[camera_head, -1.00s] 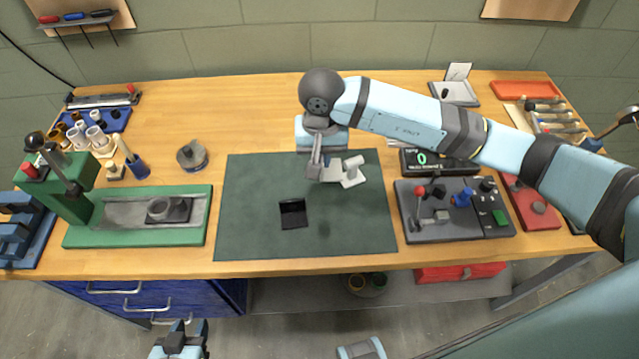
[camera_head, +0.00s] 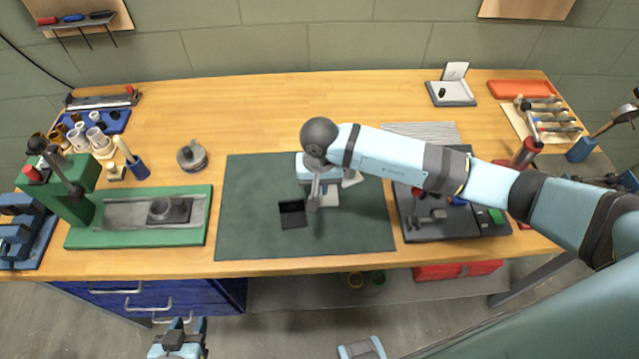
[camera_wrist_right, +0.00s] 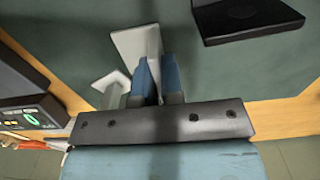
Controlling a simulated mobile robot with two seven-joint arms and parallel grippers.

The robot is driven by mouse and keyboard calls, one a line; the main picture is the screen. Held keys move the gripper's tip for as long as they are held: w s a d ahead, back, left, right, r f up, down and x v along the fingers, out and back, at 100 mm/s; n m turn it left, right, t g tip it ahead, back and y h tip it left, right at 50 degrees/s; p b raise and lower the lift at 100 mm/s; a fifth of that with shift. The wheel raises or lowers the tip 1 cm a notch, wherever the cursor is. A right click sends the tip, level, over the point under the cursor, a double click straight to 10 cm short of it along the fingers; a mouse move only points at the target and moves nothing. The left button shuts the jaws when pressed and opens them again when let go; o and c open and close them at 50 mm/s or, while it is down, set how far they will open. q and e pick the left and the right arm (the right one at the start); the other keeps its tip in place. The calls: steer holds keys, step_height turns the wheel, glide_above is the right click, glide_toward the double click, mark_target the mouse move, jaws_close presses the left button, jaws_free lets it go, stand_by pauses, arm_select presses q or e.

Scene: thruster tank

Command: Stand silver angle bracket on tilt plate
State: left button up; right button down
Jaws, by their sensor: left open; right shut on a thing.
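My right gripper (camera_head: 314,198) is over the green mat, and in its wrist view its blue fingers (camera_wrist_right: 157,78) are shut on the silver angle bracket (camera_wrist_right: 138,45). The bracket (camera_head: 330,198) is light grey, with pale parts showing to the right of the gripper; the fingers and wrist partly hide it. A small black plate with a raised back edge, which looks like the tilt plate (camera_head: 293,220), lies on the mat just left of the gripper. It also shows at the top of the wrist view (camera_wrist_right: 250,18), apart from the bracket. My left gripper (camera_head: 180,340) is open, low in front of the bench.
The green mat (camera_head: 260,185) is mostly clear. A green-based fixture (camera_head: 195,235) stands at left, and a dark control panel (camera_head: 445,228) at right, partly under my right arm. A round tin (camera_head: 192,158) sits behind the mat's left corner.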

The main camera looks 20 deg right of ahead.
steer(key=shift+f, duration=0.2)
steer(key=c, duration=1.3)
jaws_free()
steer(key=shift+r, duration=0.1)
steer(key=shift+o, duration=0.2)
